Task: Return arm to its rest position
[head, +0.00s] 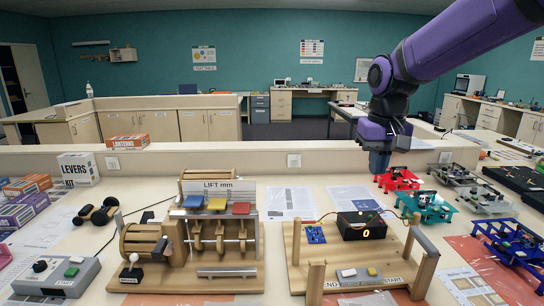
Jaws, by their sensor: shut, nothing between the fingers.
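My arm, purple and black, reaches in from the top right of the head view. My gripper (379,166) hangs pointing down behind the red model (398,179) at the table's back right. Its fingers are shut and I see nothing held in them. Whether the fingertips touch the red model or the table cannot be told.
The bench (275,283) carries a wooden lift rig (215,271), a wooden stand with a black display box (362,226), and a grey control box (58,277). Teal (427,207) and blue (512,243) models stand at right. Boxes such as the levers kit (78,169) stand at left.

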